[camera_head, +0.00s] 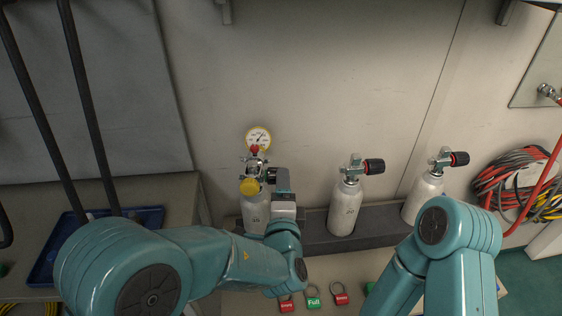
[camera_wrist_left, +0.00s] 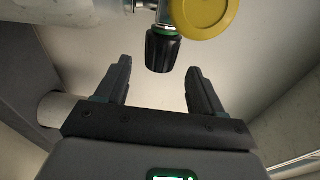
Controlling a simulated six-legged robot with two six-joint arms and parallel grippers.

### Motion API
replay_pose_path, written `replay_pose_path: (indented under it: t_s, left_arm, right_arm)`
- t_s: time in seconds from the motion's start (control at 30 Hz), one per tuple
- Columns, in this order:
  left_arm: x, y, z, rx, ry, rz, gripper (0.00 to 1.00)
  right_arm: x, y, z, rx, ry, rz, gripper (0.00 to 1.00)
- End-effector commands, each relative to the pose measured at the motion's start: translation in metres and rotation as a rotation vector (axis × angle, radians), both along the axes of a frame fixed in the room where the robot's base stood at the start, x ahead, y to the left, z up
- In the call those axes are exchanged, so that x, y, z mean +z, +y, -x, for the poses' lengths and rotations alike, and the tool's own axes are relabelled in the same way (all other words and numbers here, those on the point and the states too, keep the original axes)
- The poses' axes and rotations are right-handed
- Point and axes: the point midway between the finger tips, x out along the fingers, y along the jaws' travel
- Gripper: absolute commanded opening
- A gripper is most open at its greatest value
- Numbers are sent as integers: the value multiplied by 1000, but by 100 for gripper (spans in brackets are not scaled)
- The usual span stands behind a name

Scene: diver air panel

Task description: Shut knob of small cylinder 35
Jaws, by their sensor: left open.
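Three small white cylinders stand in a row: a left one (camera_head: 256,212), a middle one (camera_head: 343,208) and a right one (camera_head: 424,196). Their number labels are too small to read for certain. The left one carries a gauge (camera_head: 258,138) and a yellow cap (camera_head: 249,187). My left gripper (camera_head: 272,176) is beside its valve. In the left wrist view, a black knob with a green ring (camera_wrist_left: 162,52) hangs by the yellow cap (camera_wrist_left: 202,14). The left gripper (camera_wrist_left: 159,72) is open, with the knob just beyond its fingertips, not gripped. My right gripper is out of view.
The cylinders stand in a grey rack (camera_head: 313,230) against the wall. Red and green padlock-shaped tags (camera_head: 313,300) lie on the bench in front. A blue tray (camera_head: 58,245) is at left. Coiled hoses (camera_head: 515,182) hang at right. The middle and right cylinders have red-and-black knobs.

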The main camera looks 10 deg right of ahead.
Motion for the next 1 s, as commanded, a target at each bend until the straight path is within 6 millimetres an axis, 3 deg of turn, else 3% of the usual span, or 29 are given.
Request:
replay_pose_path:
  t_s: [0.03,0.3,0.7,0.77,0.87,1.0]
  left_arm:
    - [5,0,-13,3,2,-1,68]
    - [-1,-5,-57,-1,1,-1,68]
    - [-5,-5,-67,-2,1,-2,68]
    - [-4,-5,-67,-2,1,-2,52]
    - [-4,-5,-66,-2,1,-1,19]
    - [-4,-5,-66,-2,2,-1,16]
  right_arm:
    - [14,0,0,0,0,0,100]
    - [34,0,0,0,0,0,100]
    - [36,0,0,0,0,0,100]
    - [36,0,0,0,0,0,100]
    - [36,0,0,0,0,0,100]
    - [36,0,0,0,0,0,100]
